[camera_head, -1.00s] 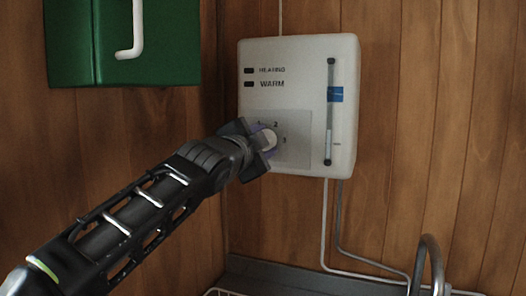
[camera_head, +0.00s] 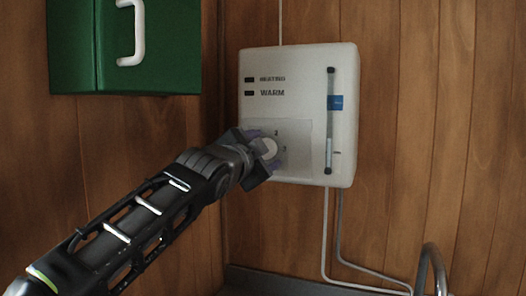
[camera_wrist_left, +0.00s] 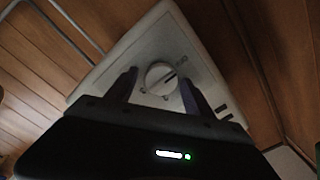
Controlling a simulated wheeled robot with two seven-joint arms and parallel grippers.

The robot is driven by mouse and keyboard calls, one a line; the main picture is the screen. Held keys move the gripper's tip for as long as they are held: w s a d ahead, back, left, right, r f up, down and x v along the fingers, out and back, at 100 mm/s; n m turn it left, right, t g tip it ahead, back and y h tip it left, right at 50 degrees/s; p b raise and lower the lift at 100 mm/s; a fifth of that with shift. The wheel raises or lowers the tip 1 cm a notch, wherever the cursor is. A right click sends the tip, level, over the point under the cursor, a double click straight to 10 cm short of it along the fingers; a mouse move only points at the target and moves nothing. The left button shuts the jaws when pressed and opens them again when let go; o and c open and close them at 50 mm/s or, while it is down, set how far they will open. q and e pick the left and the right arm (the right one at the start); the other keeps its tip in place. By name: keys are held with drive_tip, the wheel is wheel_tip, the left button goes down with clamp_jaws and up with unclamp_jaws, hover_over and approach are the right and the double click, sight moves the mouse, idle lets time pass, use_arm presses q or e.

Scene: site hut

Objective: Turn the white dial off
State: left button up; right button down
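The white dial (camera_head: 267,149) is round and sits on the lower front of the white heater box (camera_head: 300,58), beside printed numbers. In the left wrist view the dial (camera_wrist_left: 160,78) shows a dark pointer line slanting to the upper right of the picture. My left gripper (camera_head: 264,152) is at the dial. In the left wrist view the fingers of my left gripper (camera_wrist_left: 157,92) are spread, one on each side of the dial, with visible gaps in the picture. Whether either finger touches it is unclear. My right gripper is not in view.
A green cabinet (camera_head: 150,50) with a white handle hangs at upper left. A slider with a blue tag (camera_head: 336,103) runs down the box's right side. Pale cables (camera_head: 325,235) drop below it. A curved metal pipe (camera_head: 430,265) stands at lower right. Wood walls surround the box.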

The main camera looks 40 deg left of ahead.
use_arm(q)
drive_tip(key=shift+r, duration=0.1)
drive_tip(key=b+v, duration=0.2)
drive_tip(key=v, duration=0.6)
idle(0.7)
